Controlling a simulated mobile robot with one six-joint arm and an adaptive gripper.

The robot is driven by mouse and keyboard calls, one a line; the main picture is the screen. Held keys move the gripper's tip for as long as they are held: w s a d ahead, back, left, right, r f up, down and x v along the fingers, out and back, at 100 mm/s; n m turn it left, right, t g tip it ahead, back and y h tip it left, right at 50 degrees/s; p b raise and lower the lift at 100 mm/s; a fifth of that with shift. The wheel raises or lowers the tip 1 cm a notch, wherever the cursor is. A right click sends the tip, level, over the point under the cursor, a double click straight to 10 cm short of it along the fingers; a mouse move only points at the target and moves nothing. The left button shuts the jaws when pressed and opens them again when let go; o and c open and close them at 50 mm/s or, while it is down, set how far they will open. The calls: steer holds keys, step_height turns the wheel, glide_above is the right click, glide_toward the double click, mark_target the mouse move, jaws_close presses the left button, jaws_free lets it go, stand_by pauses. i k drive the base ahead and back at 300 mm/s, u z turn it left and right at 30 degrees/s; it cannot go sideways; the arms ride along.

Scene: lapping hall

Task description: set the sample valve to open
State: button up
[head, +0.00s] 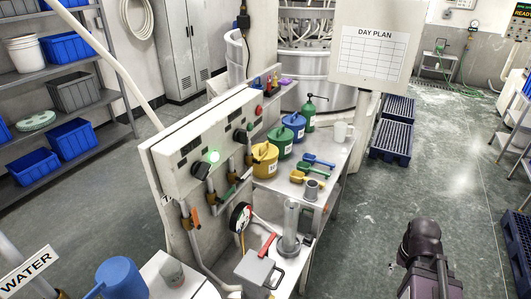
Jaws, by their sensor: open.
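One valve has an orange handle (194,219) and another a green handle (230,193). I cannot tell which is the sample valve, nor its setting, as no label is readable. A round gauge (240,217) with a red part sits lower right of these valves. Part of my dark arm shows at the lower right, well apart from the panel. My gripper's fingers are not in view.
A bench (318,176) beside the panel holds yellow, green and blue canisters, scoops and cups. A grey box (258,273) and a clear cylinder (291,226) stand in front. A day plan board (372,40) rises behind. The floor (365,225) right of the bench is clear.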

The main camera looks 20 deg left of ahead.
mark_target(258, 162)
steer(key=u, duration=0.15)
steer(key=i, duration=0.65)
steer(key=u, duration=0.85)
steer(key=i, duration=0.5)
steer(key=u, duration=0.3)
